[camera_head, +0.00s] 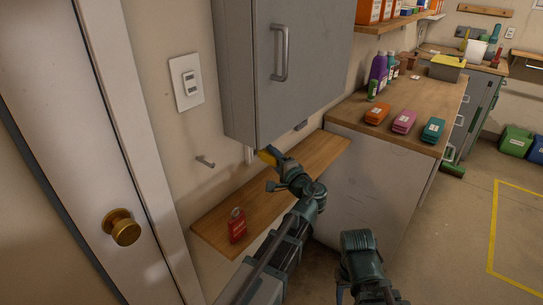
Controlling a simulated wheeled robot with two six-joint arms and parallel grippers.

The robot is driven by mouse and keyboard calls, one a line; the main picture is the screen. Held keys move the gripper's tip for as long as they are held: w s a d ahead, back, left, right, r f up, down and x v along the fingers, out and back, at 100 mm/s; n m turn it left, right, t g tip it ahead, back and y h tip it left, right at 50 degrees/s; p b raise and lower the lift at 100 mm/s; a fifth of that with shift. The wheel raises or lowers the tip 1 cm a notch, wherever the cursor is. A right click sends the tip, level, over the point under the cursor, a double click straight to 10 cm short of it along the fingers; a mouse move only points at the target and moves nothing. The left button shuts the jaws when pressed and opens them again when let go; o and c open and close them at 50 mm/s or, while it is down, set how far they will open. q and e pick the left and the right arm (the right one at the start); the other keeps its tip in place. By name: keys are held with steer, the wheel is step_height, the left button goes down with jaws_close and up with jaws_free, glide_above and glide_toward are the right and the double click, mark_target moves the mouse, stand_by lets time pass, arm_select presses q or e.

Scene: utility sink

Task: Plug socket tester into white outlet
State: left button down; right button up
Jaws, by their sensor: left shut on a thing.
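My left gripper (270,163) is shut on a small yellow thing, which looks like the socket tester (266,156). It holds it above the wooden wall shelf, close to the wall and below the grey cabinet. A narrow white piece (249,154) shows on the wall just left of the yellow thing; it may be the white outlet, mostly hidden. I cannot tell whether the yellow thing touches it. My right arm (361,258) shows at the bottom; its fingertips are not clear.
The grey cabinet (247,80) hangs right above the left gripper. A white wall plate (188,82) is left of it. A counter (350,112) with several coloured items is at right.

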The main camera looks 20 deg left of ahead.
arm_select(q)
steer(key=shift+w+a, duration=0.2)
steer(key=shift+a, duration=0.35)
steer(key=shift+w+a, duration=0.2)
steer(key=shift+a, duration=0.3)
stand_by(0.4)
steer(key=shift+c, duration=1.7)
jaws_free()
steer(key=shift+s, duration=0.1)
